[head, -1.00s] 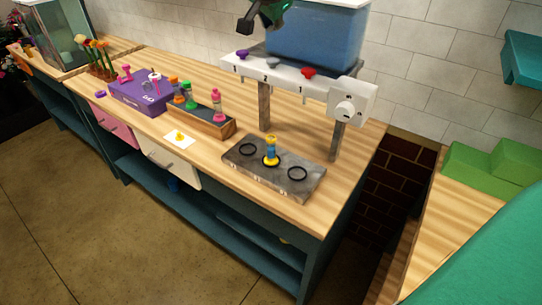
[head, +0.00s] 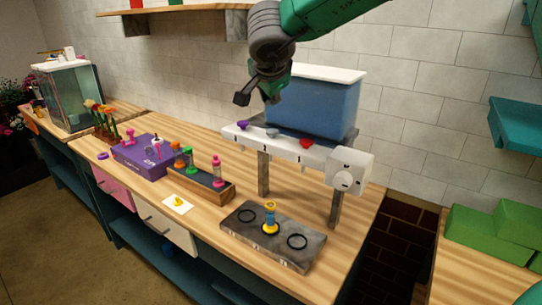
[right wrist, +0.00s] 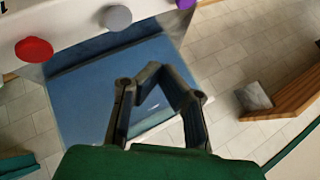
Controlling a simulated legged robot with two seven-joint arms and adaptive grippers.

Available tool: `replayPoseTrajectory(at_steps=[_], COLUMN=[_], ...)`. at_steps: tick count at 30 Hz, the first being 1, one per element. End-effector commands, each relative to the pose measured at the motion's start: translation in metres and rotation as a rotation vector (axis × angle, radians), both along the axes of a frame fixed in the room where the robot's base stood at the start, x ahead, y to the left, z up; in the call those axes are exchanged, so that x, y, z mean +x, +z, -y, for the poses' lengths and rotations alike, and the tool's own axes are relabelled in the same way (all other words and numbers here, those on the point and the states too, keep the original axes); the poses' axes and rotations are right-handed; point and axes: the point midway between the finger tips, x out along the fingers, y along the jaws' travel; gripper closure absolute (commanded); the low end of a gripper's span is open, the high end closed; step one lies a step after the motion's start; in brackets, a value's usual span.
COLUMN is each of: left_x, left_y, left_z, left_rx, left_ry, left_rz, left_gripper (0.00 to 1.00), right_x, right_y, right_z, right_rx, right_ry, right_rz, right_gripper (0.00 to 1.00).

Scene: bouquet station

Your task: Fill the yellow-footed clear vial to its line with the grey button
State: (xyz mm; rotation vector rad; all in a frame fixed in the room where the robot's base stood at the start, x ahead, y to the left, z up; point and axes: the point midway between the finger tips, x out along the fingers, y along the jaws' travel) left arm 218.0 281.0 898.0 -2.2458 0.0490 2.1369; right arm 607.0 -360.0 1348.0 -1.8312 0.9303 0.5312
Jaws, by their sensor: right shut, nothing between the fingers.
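The yellow-footed vial (head: 270,217) stands upright in the middle ring of a dark grey slab (head: 245,239), below the dispenser. Its middle looks blue and its top yellow; its fill line is too small to make out. The grey button (head: 272,133) is the middle one on the dispenser's white bar (head: 284,148), and it also shows in the right wrist view (right wrist: 117,17). My right gripper (head: 246,96) is shut and empty, above the bar near the purple button (head: 242,125), in front of the blue tank. My left gripper is out of view.
The red button (head: 306,143) is right of the grey one. The blue tank (head: 322,108) rises behind the bar, with a white dial box (head: 348,171) at right. A wooden rack (head: 218,190) of coloured vials and a purple box (head: 142,157) stand left.

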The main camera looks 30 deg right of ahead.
Motion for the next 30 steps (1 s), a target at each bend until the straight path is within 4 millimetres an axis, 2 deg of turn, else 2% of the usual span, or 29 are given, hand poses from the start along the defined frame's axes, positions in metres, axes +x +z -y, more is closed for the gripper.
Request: replayPoseTrajectory(at_steps=[5, 15, 24, 30], left_x=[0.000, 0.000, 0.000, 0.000], left_y=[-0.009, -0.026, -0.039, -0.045], left_z=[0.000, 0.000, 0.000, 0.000], left_rx=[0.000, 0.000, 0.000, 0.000], left_ry=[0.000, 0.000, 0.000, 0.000], left_rz=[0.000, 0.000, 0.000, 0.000], left_gripper=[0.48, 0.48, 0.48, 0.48], right_x=[0.001, 0.002, 0.002, 0.001], right_y=[0.001, 0.011, 0.023, 0.029], right_z=[0.001, 0.005, 0.009, 0.012], right_rx=[0.272, 0.934, 1.498, 1.755], right_ry=[-0.233, -0.830, -1.380, -1.665], right_rz=[0.128, 0.378, 0.511, 0.540], right_gripper=[1.00, 1.00, 1.00, 1.00])
